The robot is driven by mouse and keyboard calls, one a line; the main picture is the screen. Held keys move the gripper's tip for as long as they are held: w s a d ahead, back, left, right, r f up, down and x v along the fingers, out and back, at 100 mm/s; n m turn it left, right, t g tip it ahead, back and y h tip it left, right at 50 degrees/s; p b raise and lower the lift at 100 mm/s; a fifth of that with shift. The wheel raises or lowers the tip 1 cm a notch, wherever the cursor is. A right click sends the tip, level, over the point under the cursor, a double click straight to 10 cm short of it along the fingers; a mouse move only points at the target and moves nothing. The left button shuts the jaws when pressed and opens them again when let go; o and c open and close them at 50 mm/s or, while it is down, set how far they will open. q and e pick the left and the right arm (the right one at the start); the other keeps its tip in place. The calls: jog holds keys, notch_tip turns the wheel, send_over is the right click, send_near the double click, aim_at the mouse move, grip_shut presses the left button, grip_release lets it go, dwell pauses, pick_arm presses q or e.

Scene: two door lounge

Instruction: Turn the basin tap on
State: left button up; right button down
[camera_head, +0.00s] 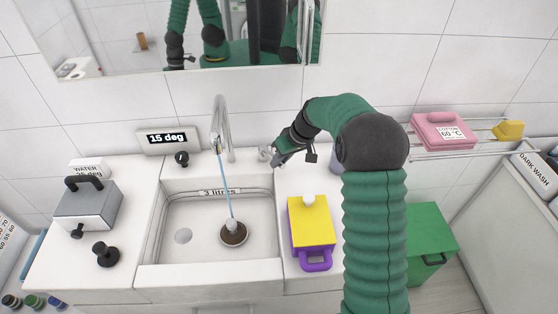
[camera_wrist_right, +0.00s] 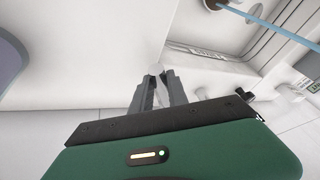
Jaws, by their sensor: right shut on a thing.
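The basin (camera_head: 272,272) is a white sink with a "3 litres" mark on its back wall. A chrome tap spout (camera_head: 222,125) stands behind it. A thin blue stream (camera_head: 225,185) runs from the spout down to a round brown piece (camera_head: 233,233) on the basin floor. The small pale tap handle (camera_head: 264,153) is right of the spout. My right gripper (camera_head: 277,157) is at it from the right. In the right wrist view my fingers (camera_wrist_right: 157,92) are closed around the handle's pale round knob (camera_wrist_right: 155,69). My left gripper shows in neither view directly.
A yellow and purple box (camera_head: 312,222) stands right of the basin. A grey box with a black handle (camera_head: 88,204) and a black knob (camera_head: 106,254) are at the left. A "15 deg" display (camera_head: 168,138) is behind the basin. A mirror (camera_head: 120,40) hangs above.

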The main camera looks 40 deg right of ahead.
jog(key=shift+s+d, duration=0.1)
jog(key=c, duration=1.3)
grip_release()
jog(key=p+v, duration=0.1)
jog(key=v, duration=1.5)
jog(key=shift+r, duration=0.35)
